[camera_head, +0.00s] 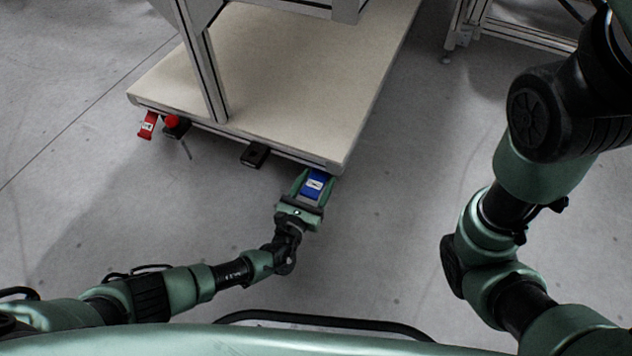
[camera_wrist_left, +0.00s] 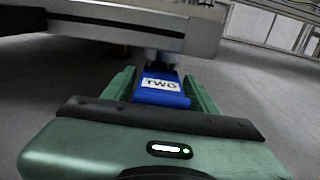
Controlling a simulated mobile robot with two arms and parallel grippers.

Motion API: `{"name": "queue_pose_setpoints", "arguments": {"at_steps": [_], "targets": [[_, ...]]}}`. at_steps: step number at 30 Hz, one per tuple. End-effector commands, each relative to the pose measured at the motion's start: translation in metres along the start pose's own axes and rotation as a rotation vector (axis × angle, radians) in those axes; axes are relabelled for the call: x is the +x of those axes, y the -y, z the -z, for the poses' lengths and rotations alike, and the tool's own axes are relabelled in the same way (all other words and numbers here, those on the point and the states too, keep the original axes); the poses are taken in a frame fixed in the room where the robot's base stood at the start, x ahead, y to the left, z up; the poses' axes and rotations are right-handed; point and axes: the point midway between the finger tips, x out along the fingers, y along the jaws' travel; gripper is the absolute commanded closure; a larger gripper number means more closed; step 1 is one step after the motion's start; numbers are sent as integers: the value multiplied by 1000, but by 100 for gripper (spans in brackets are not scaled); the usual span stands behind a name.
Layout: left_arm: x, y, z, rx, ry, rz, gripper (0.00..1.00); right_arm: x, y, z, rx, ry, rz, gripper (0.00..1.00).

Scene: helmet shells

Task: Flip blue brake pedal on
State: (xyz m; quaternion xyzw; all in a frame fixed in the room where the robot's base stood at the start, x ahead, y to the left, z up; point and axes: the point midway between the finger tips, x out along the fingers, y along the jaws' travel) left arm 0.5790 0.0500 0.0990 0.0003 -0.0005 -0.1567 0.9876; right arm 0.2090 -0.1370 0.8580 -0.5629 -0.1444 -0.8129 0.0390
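The blue brake pedal (camera_head: 314,184) sticks out from under the near right corner of the cart (camera_head: 270,60). In the left wrist view the pedal (camera_wrist_left: 160,90) is a blue plate with a white "TWO" label, below the cart's edge. My left gripper (camera_head: 315,180) is at the pedal, with one green finger on each side of it. In the wrist view the fingers of this gripper (camera_wrist_left: 161,76) look spread, wider than the pedal. Whether either finger touches it is unclear. My right arm shows at the right, but its gripper is outside the views.
A red pedal (camera_head: 148,125) with a white label is at the cart's left corner, next to a black caster with a red part (camera_head: 172,122). A black part (camera_head: 254,155) sits under the near edge. Grey floor around the cart is clear.

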Motion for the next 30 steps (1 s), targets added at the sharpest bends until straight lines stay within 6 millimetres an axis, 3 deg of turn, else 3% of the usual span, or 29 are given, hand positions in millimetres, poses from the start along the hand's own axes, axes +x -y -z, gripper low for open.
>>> {"name": "queue_pose_setpoints", "arguments": {"at_steps": [1, 4, 5, 30], "targets": [[0, 0, 0, 0, 0, 0, 68, 0, 0, 0, 0, 0, 0, 31], [0, 0, 0, 0, 0, 0, 96, 0, 0, 0, 0, 0, 0, 31], [0, 0, 0, 0, 0, 0, 100, 0, 0, 0, 0, 0, 0, 31], [-1, 0, 1, 0, -1, 0, 100, 0, 0, 0, 0, 1, 0, 31]]}}
